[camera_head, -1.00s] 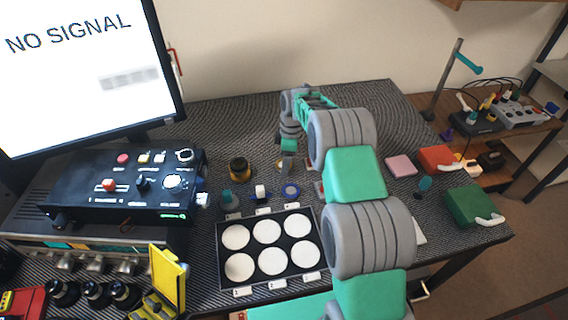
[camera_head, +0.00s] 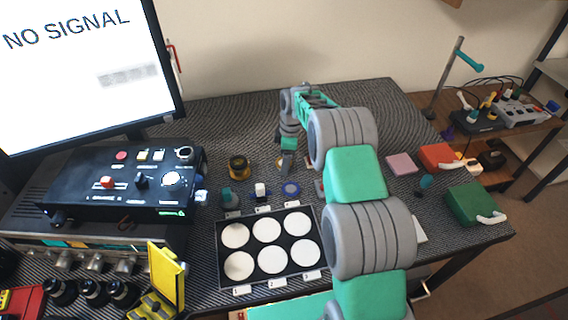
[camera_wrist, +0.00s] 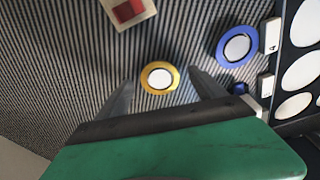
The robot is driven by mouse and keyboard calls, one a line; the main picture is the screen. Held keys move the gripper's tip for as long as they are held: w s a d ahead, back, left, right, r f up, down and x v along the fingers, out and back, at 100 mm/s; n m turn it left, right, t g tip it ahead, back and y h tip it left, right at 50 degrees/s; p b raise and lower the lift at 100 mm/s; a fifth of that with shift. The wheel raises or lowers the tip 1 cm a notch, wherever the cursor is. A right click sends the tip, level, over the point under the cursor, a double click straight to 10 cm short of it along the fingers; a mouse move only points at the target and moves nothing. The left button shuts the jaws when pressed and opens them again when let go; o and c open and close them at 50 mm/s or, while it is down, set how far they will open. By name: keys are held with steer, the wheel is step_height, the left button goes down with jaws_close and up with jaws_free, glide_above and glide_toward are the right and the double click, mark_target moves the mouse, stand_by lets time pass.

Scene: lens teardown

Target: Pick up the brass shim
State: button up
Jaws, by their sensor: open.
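The brass shim (camera_wrist: 147,78) is a flat yellow ring with a pale centre, lying on the striped mat in the wrist view. My gripper (camera_wrist: 163,82) is open, with one finger to each side of the shim and the ring between the tips in the picture. No contact shows, and the height of the tips above the mat is hard to judge. In the head view the shim (camera_head: 279,162) is mostly hidden behind my gripper (camera_head: 286,172), which points down at the mat.
A blue ring (camera_wrist: 223,48) lies right of the shim, near the black tray (camera_head: 222,262) of white discs. A red block on a pale base (camera_wrist: 128,11) lies above the shim in the wrist view. A black-and-yellow cylinder (camera_head: 238,167) stands left of my gripper.

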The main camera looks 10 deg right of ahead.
steer(key=c, duration=1.4)
